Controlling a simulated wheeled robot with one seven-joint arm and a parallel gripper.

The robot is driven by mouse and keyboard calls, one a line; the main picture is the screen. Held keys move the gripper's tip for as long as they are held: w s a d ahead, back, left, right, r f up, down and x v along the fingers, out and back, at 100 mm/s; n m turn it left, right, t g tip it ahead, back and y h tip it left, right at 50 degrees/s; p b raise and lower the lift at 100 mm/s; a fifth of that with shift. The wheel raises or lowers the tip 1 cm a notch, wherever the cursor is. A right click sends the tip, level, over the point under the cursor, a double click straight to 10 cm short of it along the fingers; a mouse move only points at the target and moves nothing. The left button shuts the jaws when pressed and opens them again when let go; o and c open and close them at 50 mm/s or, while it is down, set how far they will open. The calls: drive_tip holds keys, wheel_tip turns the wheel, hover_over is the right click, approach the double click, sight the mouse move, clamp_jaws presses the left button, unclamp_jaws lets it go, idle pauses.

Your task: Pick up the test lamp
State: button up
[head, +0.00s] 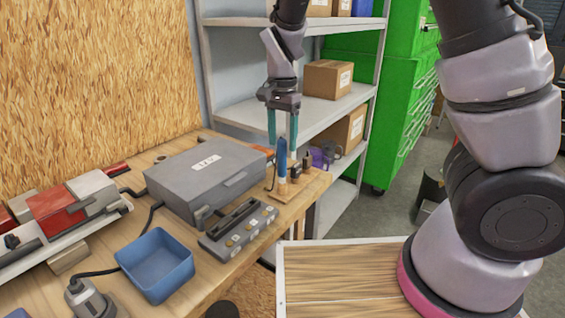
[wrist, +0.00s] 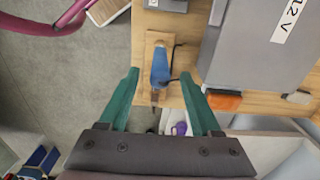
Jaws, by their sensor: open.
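The test lamp, with a blue handle (head: 282,152), stands upright on a small wooden base at the right end of the workbench. It also shows in the wrist view (wrist: 160,66), near the middle of the picture, with a dark cable beside it. My gripper (head: 282,145) points down over it with its teal fingers apart. In the wrist view the lamp appears between the two fingertips (wrist: 159,75), with a gap on each side. I cannot tell exactly how far down the fingers reach along the handle.
A grey 12 V box (head: 205,175) stands left of the lamp, close to one finger in the wrist view. A grey socket panel (head: 238,230) and blue tray (head: 156,264) lie nearer. An orange piece (wrist: 223,101) and shelves (head: 330,105) are beyond.

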sight(282, 153)
wheel_tip(282, 153, down, 5)
drive_tip(key=shift+s+r, duration=0.1)
drive_tip(key=shift+r, duration=0.05)
drive_tip(key=shift+c, duration=0.3)
drive_tip(key=c, duration=0.9)
drive_tip(key=shift+o, duration=0.2)
